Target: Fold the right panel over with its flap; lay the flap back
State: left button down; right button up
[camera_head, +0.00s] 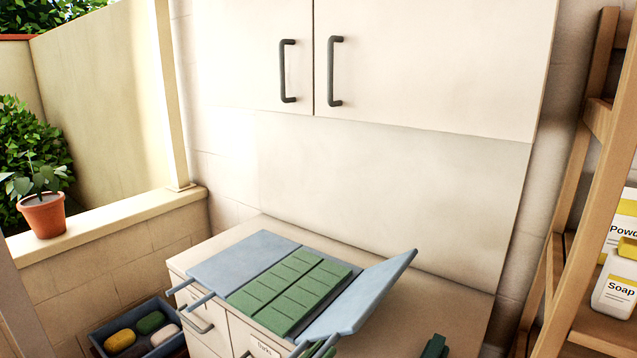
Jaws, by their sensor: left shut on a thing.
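A blue-grey folding board lies on the counter, with its left flap (240,262) flat and its right flap (362,298) tilted up, leaning outward to the right. A green cloth (290,291) lies on the middle of the board as two long strips side by side, its right strip flat and apart from the raised flap. My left gripper (321,348), green and cut by the bottom edge, is shut at the front end of the right flap, by its handle. The exact grip is mostly hidden. My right gripper (435,346) shows only as a dark green tip over the counter; its jaws cannot be made out.
The counter (455,290) is bare to the right of the raised flap. A tray (98,334) of soaps stands low at the left. Cabinet doors (430,60) hang above the back. A wooden shelf (552,275) with soap containers stands at the right.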

pick_arm(q)
notch_tip(320, 180, down, 11)
jog(key=s+d+b, duration=0.2)
jog(key=b, duration=0.5)
jog(key=shift+d+r, duration=0.2)
jog(key=shift+d, duration=0.15)
grip_release()
dwell(0.5)
